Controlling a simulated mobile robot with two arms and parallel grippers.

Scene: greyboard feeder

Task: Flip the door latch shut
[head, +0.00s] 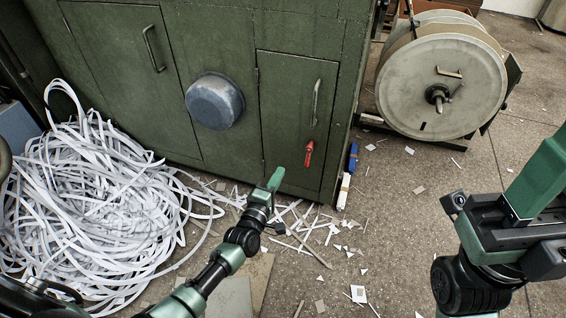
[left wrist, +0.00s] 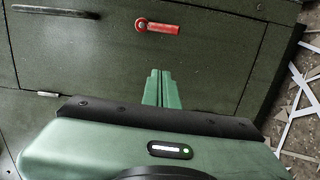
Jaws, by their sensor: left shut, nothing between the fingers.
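The red door latch (head: 308,153) sits on the lower right door (head: 290,110) of the green cabinet. Its handle hangs downward from its pivot. In the left wrist view the latch (left wrist: 158,27) shows above the fingertips, its handle pointing to the right. My left gripper (head: 275,177) is shut and empty, below and left of the latch, apart from it in the picture. Its closed green fingers (left wrist: 159,80) point toward the door in the left wrist view.
A bar handle (head: 316,103) stands out above the latch. A round blue-grey bowl-shaped part (head: 214,101) sticks out left of the door. A heap of white strips (head: 85,200) lies at left. A large reel (head: 440,85) stands at right. Paper scraps litter the floor.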

